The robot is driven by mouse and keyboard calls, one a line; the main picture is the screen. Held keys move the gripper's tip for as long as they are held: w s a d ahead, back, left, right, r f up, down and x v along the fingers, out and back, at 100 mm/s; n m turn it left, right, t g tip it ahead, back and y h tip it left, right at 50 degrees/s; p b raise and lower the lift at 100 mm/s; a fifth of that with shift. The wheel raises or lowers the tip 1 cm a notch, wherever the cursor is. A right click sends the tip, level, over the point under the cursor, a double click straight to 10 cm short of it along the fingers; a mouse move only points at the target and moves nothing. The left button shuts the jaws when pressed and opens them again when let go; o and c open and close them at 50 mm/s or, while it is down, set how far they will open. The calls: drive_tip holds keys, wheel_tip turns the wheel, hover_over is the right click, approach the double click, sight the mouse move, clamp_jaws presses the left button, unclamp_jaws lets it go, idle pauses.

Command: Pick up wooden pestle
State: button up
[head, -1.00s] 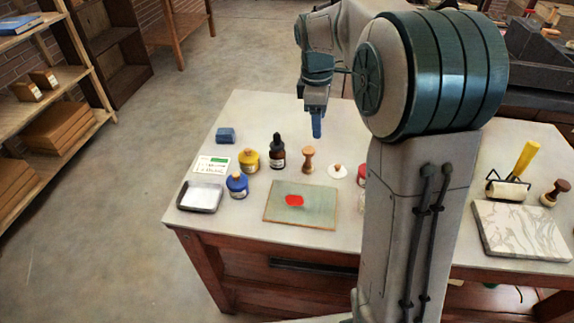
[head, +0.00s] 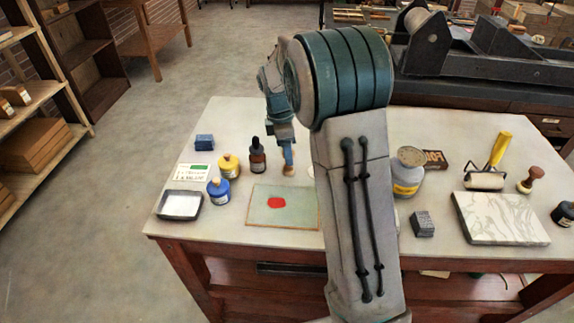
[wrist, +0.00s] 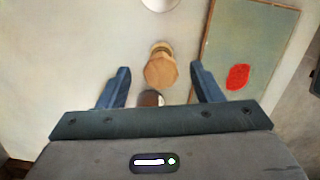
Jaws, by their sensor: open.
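The wooden pestle (wrist: 160,68) stands upright on the pale tabletop, seen from above in the wrist view, its rounded top toward me. My gripper (wrist: 159,72) is open, with one finger to each side of the pestle in the wrist view. The pestle's top lies between the fingertips in the picture, and I see no finger touching it. How far the fingertips are above or around it I cannot tell.
A dark dropper bottle (head: 257,157) stands just left of the pestle; its top (wrist: 150,98) shows in the wrist view. A glass plate (head: 270,217) with a red ink patch lies in front. Yellow (head: 230,166) and blue (head: 218,190) jars stand further left.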

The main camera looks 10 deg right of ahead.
drive_tip(key=f, duration=0.4)
drive_tip(key=shift+d+f, duration=0.15)
drive_tip(key=shift+d, duration=0.1)
drive_tip(key=c, duration=1.1)
drive_tip(key=shift+r, duration=0.2)
